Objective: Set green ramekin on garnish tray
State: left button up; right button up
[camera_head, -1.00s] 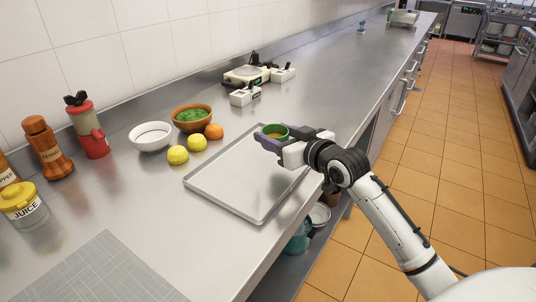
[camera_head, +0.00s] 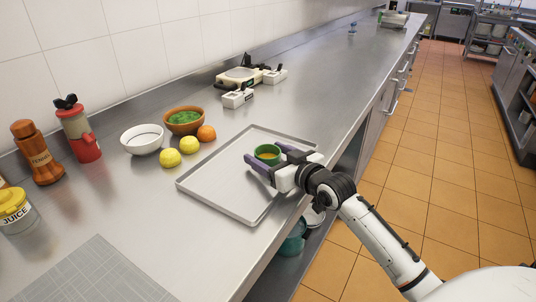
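The green ramekin (camera_head: 267,152), with yellowish contents, is upright between the two purple fingers of my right gripper (camera_head: 262,152). The fingers sit on either side of it and appear to be closed on its wall. It is over the far right part of the grey garnish tray (camera_head: 215,190), inside the rim. I cannot tell whether its base touches the tray or is slightly above it. The rest of the tray is bare. My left gripper is not in view.
Two yellow lemons (camera_head: 180,151), an orange (camera_head: 206,133), a wooden bowl of greens (camera_head: 184,120) and a white bowl (camera_head: 142,139) stand left of the tray. White containers (camera_head: 238,97) are behind. The counter's right edge runs close beside the tray.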

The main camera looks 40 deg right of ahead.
jog(key=shift+r, duration=0.2)
jog(key=shift+s+f, duration=0.1)
jog(key=shift+s, duration=0.25)
jog(key=s, duration=0.3)
jog(key=s+r, duration=0.1)
jog(key=s, duration=0.3)
jog(key=s+r, duration=0.1)
jog(key=s, duration=0.3)
jog(key=shift+r, duration=0.25)
jog(key=shift+s+f, duration=0.1)
